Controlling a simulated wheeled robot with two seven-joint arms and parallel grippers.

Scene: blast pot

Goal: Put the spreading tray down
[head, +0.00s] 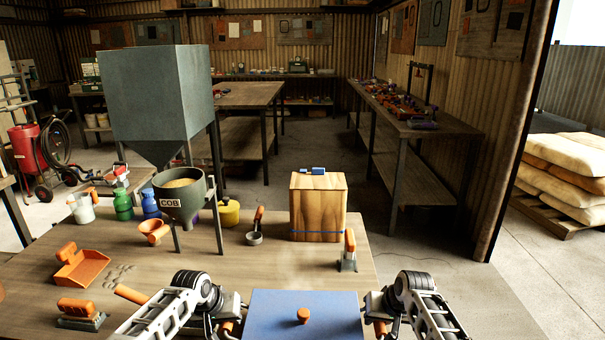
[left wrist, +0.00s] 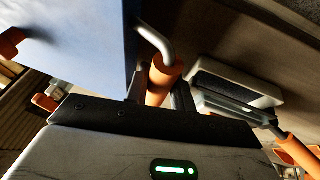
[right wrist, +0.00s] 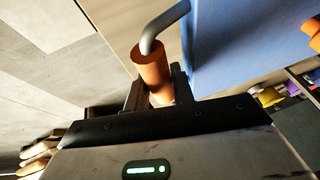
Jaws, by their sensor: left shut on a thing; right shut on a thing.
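The spreading tray (head: 285,317) is a blue, flat-topped piece with an orange knob (head: 303,315) on top, at the bottom middle of the head view. It has an orange handle on each side. My left gripper (head: 226,328) is shut on its left orange handle (left wrist: 163,80), which shows between the fingers in the left wrist view. My right gripper (head: 381,328) is shut on its right orange handle (right wrist: 153,75). The tray is at the near edge of the table (head: 330,265); its underside is hidden, so I cannot tell whether it touches the table.
A grey hopper (head: 157,95) stands over a pot marked COB (head: 182,200). A wooden box (head: 318,208) and an orange-handled tool (head: 348,252) stand beyond the tray. An orange scoop (head: 80,268) and an orange-handled brush (head: 80,313) lie left. The table between tray and box is clear.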

